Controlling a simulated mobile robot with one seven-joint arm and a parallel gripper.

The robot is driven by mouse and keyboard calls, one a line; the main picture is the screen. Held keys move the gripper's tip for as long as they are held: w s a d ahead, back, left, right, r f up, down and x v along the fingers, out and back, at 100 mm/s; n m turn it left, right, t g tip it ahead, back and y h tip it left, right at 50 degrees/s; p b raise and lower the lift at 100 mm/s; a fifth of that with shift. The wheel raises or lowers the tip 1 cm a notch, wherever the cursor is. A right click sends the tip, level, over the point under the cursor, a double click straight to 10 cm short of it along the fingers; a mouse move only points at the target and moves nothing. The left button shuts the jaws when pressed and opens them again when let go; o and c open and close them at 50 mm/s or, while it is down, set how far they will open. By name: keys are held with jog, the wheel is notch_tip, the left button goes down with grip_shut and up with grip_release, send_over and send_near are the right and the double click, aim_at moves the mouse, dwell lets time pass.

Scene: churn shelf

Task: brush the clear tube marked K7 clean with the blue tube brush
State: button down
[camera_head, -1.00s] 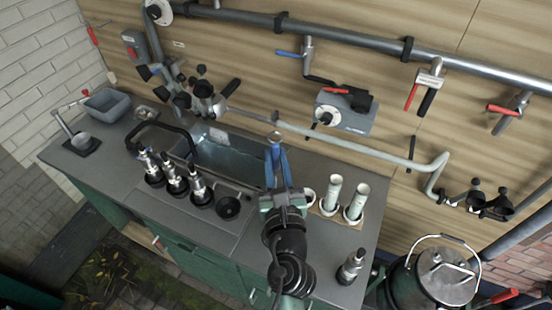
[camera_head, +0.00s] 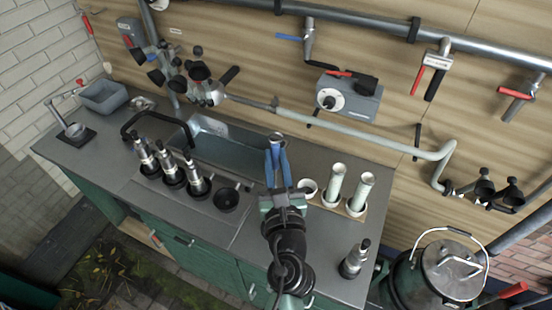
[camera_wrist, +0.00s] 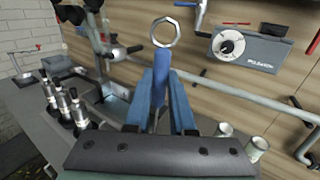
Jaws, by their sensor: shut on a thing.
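My gripper (camera_head: 277,152) is shut on a blue handle-like thing with a metal ring at its end (camera_wrist: 166,32). It appears to be the blue tube brush (camera_wrist: 160,88); no bristles show. The gripper is in front of the sink, left of the tubes. Two pale, greenish tubes stand upright in white cups at the right of the counter: a left tube (camera_head: 334,182) and a right tube (camera_head: 362,190).
An empty-looking white cup (camera_head: 308,186) is left of the tubes. Three black-and-metal cups (camera_head: 170,165) stand left of the sink (camera_head: 235,150). Another (camera_head: 354,260) stands at the front right. Pipes and a grey box (camera_head: 347,98) line the back wall. A lidded metal can (camera_head: 450,268) stands right.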

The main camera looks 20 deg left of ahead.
notch_tip(320, 180, down, 8)
jog(key=b, duration=0.7)
jog(key=shift+f+b, duration=0.2)
jog(key=shift+b, duration=0.15)
dwell(0.3)
notch_tip(320, 180, up, 8)
jog(key=p, duration=0.8)
jog(key=shift+r+p, duration=0.25)
jog(key=shift+p, duration=0.15)
notch_tip(320, 180, up, 8)
jog(key=p, duration=0.7)
jog(key=shift+f+p, duration=0.25)
jog(key=shift+p, duration=0.1)
jog(key=shift+r, duration=0.1)
